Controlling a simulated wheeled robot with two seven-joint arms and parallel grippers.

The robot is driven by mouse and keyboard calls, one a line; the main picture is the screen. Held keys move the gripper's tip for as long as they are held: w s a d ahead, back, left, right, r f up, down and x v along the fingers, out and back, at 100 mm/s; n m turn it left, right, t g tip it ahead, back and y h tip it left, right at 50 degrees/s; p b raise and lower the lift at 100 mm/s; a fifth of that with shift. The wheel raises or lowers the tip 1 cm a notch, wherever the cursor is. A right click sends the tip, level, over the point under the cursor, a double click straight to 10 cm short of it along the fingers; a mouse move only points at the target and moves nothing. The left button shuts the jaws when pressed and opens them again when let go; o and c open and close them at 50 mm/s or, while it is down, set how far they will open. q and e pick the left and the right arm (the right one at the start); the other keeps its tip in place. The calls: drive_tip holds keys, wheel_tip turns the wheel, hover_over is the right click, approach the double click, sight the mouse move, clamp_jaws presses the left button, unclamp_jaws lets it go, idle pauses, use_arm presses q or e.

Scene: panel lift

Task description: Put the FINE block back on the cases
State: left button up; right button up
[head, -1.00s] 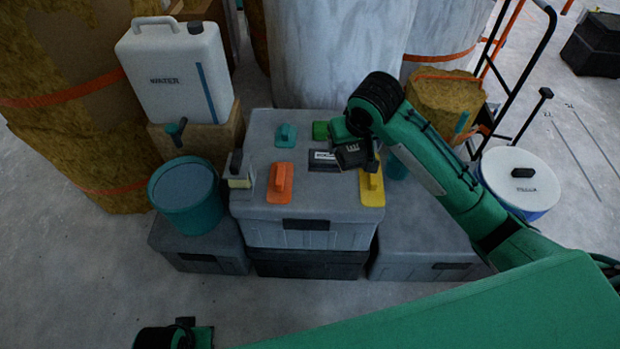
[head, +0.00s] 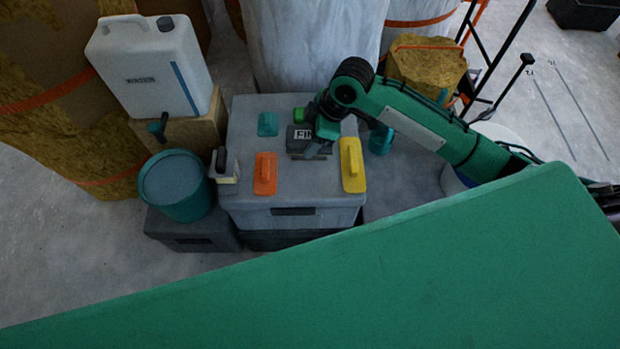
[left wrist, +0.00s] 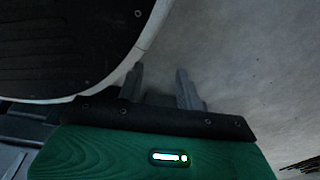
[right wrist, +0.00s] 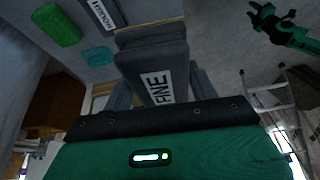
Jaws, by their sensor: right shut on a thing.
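The FINE block (head: 299,139), dark grey with a white label, is held in my right gripper (head: 318,150) over the lid of the grey cases (head: 290,217). In the right wrist view the FINE block (right wrist: 155,75) stands between the two fingers, its label facing the camera. Whether its underside touches the lid I cannot tell. My left gripper (left wrist: 160,88) shows only in the left wrist view, its fingers apart and empty, beside a large dark round thing.
On the lid are an orange float (head: 265,173), a yellow float (head: 352,165), a teal block (head: 268,124) and a green block (head: 299,115). A pale-ended tool (head: 226,168) stands at the left edge. A teal bucket (head: 176,187) and a water canister (head: 152,70) are further left.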

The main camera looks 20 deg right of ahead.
drive_tip(key=shift+s+a+n, duration=0.1)
drive_tip(key=shift+s+n, duration=0.1)
drive_tip(key=shift+n, duration=0.2)
hover_over(306, 184)
drive_tip(key=d, duration=0.1)
drive_tip(key=f, duration=1.5)
drive_tip(key=shift+s+d, duration=0.2)
drive_tip(key=shift+s, duration=0.05)
wheel_tip(306, 184, down, 5)
drive_tip(key=shift+r, duration=0.15)
use_arm(q)
drive_tip(key=shift+w+r, duration=0.1)
drive_tip(key=shift+w, duration=0.05)
use_arm(e)
drive_tip(key=shift+f+b, duration=0.3)
drive_tip(key=o, duration=0.9)
use_arm(q)
drive_tip(key=shift+d, duration=0.1)
drive_tip(key=shift+r, duration=0.1)
